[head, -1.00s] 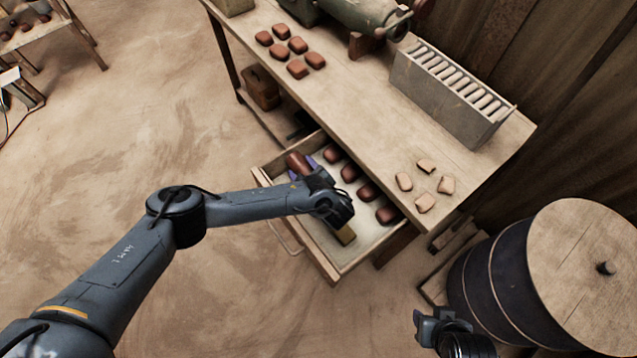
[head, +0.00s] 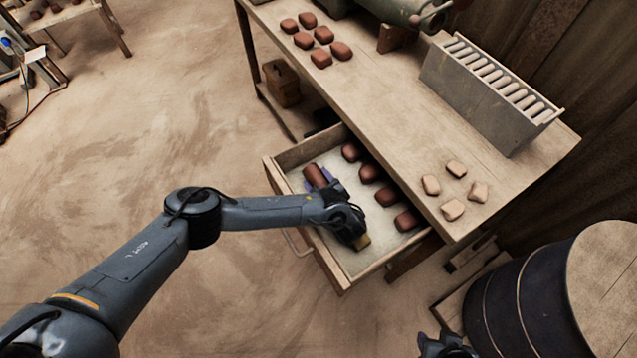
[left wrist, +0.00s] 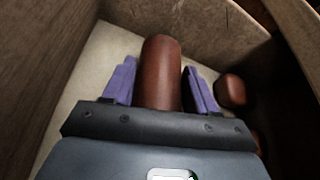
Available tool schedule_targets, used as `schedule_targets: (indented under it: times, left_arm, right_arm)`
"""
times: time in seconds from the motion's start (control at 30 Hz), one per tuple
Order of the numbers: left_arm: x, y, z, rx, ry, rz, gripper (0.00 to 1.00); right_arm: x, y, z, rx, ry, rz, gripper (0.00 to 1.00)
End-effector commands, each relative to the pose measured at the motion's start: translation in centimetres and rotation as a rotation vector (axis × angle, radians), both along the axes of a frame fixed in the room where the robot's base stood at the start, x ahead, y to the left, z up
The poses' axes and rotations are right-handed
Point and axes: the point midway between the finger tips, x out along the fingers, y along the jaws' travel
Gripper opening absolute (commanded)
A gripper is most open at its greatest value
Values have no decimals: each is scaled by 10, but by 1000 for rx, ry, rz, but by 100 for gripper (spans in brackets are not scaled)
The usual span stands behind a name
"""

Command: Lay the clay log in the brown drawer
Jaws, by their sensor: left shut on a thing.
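The clay log (head: 313,175) is a reddish-brown cylinder inside the open wooden drawer (head: 308,150), near its left end. My left gripper (head: 319,179) reaches into the drawer and is shut on the log. In the left wrist view the log (left wrist: 161,75) lies between the purple fingers (left wrist: 160,88), over the pale drawer floor (left wrist: 105,65). Part of the log is hidden by the gripper, and I cannot tell whether it touches the floor. My right gripper (head: 442,345) shows only in part at the bottom edge.
Several brown clay blocks (head: 369,173) lie along the drawer's bench side. The bench (head: 400,130) above holds more brown blocks (head: 321,58), pale pieces (head: 453,210), a slotted grey rack (head: 485,90) and a green machine (head: 405,10). A dark barrel (head: 515,300) stands at lower right.

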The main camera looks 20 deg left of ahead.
Motion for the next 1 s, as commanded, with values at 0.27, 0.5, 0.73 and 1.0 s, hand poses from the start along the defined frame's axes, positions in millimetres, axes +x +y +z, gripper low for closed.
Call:
schedule_targets:
  times: [0.27,0.5,0.73,1.0]
  left_arm:
    - [1,0,2,0,-3,0,8]
    - [0,0,-1,0,0,0,79]
    - [0,0,-1,0,0,0,83]
    - [-1,-2,5,0,0,0,83]
  right_arm:
    - [0,0,1,0,-2,0,43]
    - [0,-1,0,-4,-2,4,43]
    - [0,-2,0,-9,-2,6,43]
    - [0,-2,7,-8,-2,7,43]
